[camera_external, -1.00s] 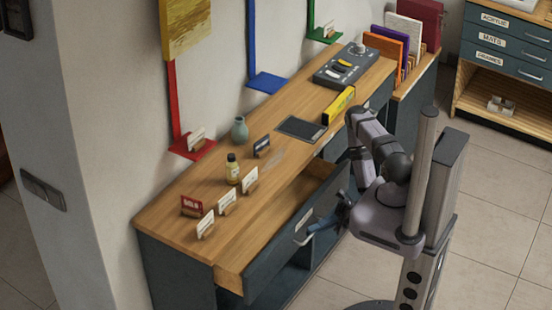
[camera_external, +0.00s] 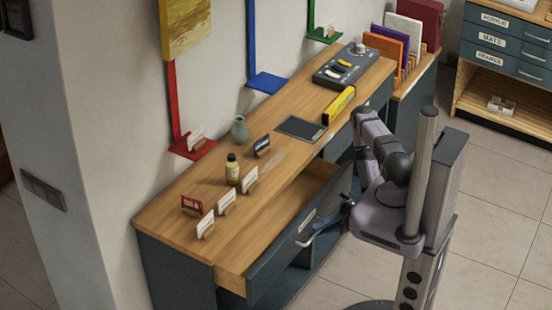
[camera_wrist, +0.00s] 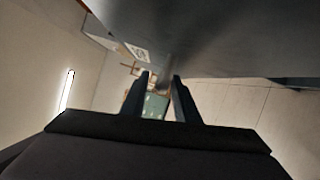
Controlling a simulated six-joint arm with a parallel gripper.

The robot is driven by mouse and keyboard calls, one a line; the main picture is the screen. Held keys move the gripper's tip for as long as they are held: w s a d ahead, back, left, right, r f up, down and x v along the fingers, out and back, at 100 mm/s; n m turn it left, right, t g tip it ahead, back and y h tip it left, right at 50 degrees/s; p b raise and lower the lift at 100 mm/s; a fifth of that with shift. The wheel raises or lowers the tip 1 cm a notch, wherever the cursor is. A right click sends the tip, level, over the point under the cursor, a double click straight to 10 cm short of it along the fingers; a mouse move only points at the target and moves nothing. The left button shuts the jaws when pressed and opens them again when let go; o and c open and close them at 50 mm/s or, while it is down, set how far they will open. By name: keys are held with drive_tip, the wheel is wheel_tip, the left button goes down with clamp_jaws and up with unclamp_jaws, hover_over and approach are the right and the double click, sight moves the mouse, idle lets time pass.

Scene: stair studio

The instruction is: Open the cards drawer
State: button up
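A dark drawer (camera_external: 275,262) in the wooden-topped counter stands pulled out, its bare wooden inside showing. Its front has a small white label (camera_external: 307,220), too small to read, and a pale bar handle (camera_external: 318,232). My gripper (camera_external: 346,205) is just right of the handle, in front of the drawer face. In the wrist view my gripper's two fingers (camera_wrist: 163,76) are apart, with a gap between them. A blurred pale bar, apparently the handle (camera_wrist: 167,68), shows near the tips. I cannot tell whether they touch it.
The counter top (camera_external: 190,195) carries several small cards, a yellow bottle (camera_external: 232,168), a grey-green vase (camera_external: 240,131) and a dark tablet (camera_external: 300,128). An open shelf lies below the drawer. The tiled floor (camera_external: 490,200) right of my arm is clear.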

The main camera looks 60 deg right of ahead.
drive_tip(key=v, duration=0.7)
drive_tip(key=shift+b, duration=0.45)
drive_tip(key=shift+w+a+r+m+g+h+p, duration=0.1)
drive_tip(key=shift+w+a+m+h+p, duration=0.15)
drive_tip(key=shift+w+a+m+p, duration=0.75)
drive_tip(key=shift+s+a+r+m+g+h+p, duration=0.1)
drive_tip(key=shift+a+m+h+p, duration=0.25)
drive_tip(key=shift+a+p, duration=1.3)
drive_tip(key=shift+w+a+r+m+g+h+p, duration=0.15)
drive_tip(key=shift+w+a+m+p, duration=0.55)
drive_tip(key=shift+a, duration=0.95)
drive_tip(key=shift+s+f, duration=0.1)
drive_tip(key=shift+s, duration=0.1)
clamp_jaws()
